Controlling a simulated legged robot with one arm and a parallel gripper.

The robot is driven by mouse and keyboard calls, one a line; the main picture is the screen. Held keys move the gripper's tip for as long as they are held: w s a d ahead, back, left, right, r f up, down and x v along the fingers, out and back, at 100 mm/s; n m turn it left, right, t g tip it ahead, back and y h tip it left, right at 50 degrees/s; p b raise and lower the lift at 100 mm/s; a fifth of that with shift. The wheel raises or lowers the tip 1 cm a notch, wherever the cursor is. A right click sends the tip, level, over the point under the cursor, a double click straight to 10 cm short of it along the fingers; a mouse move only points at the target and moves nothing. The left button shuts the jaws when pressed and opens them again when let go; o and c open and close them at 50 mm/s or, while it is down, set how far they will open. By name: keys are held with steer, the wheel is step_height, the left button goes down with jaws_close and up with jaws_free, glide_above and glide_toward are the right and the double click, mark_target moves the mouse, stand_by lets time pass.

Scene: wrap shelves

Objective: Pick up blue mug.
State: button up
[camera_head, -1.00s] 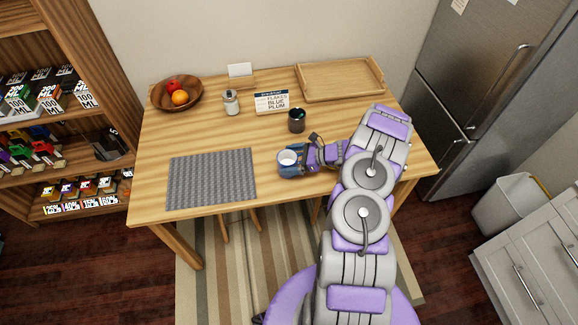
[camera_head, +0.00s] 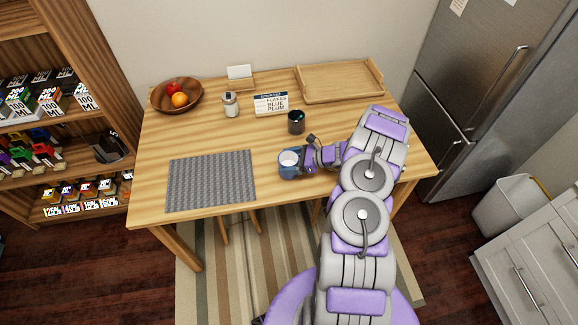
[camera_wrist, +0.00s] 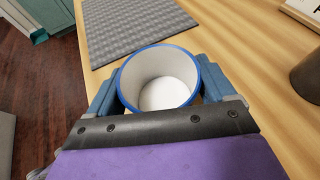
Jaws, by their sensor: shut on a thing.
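The blue mug (camera_head: 289,159) is upright near the front middle of the wooden table, with a white inside and a blue rim. In the wrist view the mug (camera_wrist: 160,88) sits between the two blue fingers of my gripper (camera_wrist: 158,98), one on each side. My gripper (camera_head: 290,164) reaches it from the right and is shut on it. I cannot tell whether the mug's base touches the table. Its handle is not visible.
A dark mug (camera_head: 296,122) stands just behind. A grey woven mat (camera_head: 211,179) lies to the left. A fruit bowl (camera_head: 177,108), a glass jar (camera_head: 231,110), a sign (camera_head: 271,104) and a wooden tray (camera_head: 340,96) stand toward the back. Bare tabletop lies between mat and mug.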

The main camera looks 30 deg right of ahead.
mark_target(287, 155)
steer(key=shift+s+a+f, duration=0.1)
steer(key=shift+a, duration=0.05)
steer(key=shift+r+p, duration=0.55)
steer(key=shift+r, duration=1.25)
steer(key=shift+s+a+r+p, duration=0.35)
steer(key=shift+s+a, duration=0.35)
steer(key=shift+s, duration=1.8)
steer(key=shift+s+a+r+p, duration=0.15)
steer(key=shift+s+a+p, duration=0.4)
steer(key=shift+s, duration=2)
steer(key=shift+s+a+r+p, duration=0.3)
steer(key=shift+s+a, duration=0.5)
steer(key=shift+s, duration=1.7)
